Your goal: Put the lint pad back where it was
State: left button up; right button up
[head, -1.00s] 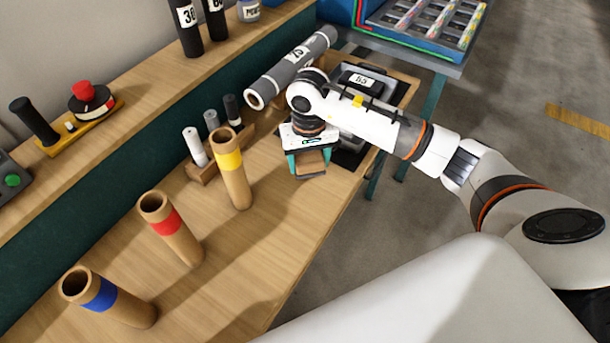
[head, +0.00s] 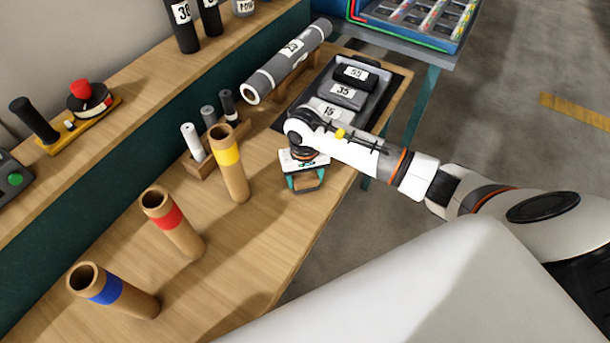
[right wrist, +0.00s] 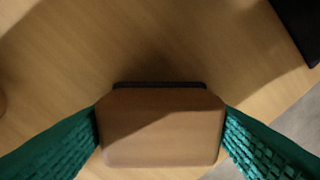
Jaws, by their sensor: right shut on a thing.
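My right gripper (head: 305,182) is shut on the lint pad (head: 309,178), a brown block. In the right wrist view the lint pad (right wrist: 162,128) sits between the two green ridged fingers, with a dark strip along its far edge. In the head view the gripper is over the wooden bench, near its right edge and just in front of a dark tray (head: 387,105). I cannot tell whether the pad touches the bench. My left gripper is not in view.
The tray holds dark weights marked 55 (head: 354,76), 35 (head: 345,93) and 15. A grey roll (head: 287,62) lies on a stand behind. Tubes with yellow (head: 230,165), red (head: 172,222) and blue bands (head: 113,290) stand left. Bare bench lies between them and the gripper.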

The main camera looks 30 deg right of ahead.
aim_at(305, 176)
jog(key=o, duration=0.9)
jog(key=shift+r, duration=0.5)
notch_tip(305, 176, up, 11)
jog(key=shift+r+b, duration=0.1)
jog(key=shift+b, duration=1.15)
